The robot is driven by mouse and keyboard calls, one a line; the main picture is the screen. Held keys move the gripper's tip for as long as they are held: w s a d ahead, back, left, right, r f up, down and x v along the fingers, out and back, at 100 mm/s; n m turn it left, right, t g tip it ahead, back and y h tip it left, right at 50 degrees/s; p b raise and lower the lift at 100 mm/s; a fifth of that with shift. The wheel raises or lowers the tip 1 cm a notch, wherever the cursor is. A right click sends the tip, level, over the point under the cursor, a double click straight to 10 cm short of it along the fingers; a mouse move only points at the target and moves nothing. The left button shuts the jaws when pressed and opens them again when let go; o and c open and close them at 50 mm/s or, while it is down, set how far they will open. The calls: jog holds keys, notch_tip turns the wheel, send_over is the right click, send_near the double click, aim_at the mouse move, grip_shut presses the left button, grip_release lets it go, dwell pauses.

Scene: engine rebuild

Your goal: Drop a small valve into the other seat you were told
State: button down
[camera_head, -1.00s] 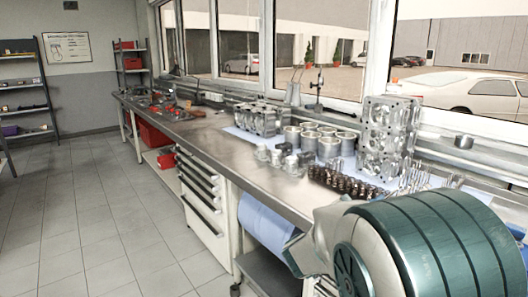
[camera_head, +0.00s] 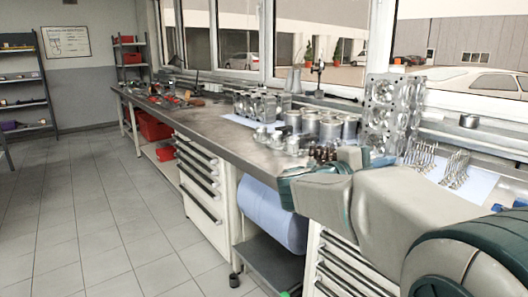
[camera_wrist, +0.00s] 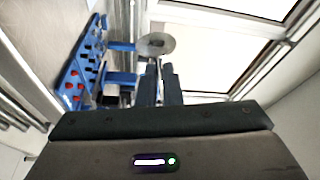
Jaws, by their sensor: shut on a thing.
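My gripper (camera_wrist: 160,88) shows in the wrist view, its two fingers close together, shut on a valve with a round grey head (camera_wrist: 155,45). In the head view my arm reaches in from the lower right, and the gripper cannot be made out. A tall silver cylinder head (camera_head: 390,108) stands upright on the bench, behind my arm. Its seats are too small to tell apart.
The long metal bench (camera_head: 215,133) carries an engine block (camera_head: 262,106), several grey cylinders (camera_head: 328,126) and dark springs (camera_head: 322,153), partly hidden by my arm. A blue rack with red parts (camera_wrist: 80,75) shows in the wrist view. The floor on the left is clear.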

jog(key=m+y+b, duration=0.2)
jog(key=m+b, duration=0.3)
jog(key=m+t+y+b, duration=0.1)
jog(key=m+y+b, duration=0.1)
jog(key=m+b, duration=0.3)
jog(key=m+t+y+b, duration=0.1)
jog(key=m+y+b, duration=0.1)
jog(key=m+b, duration=0.3)
jog(key=shift+m+b, duration=0.3)
jog(key=shift+m, duration=0.8)
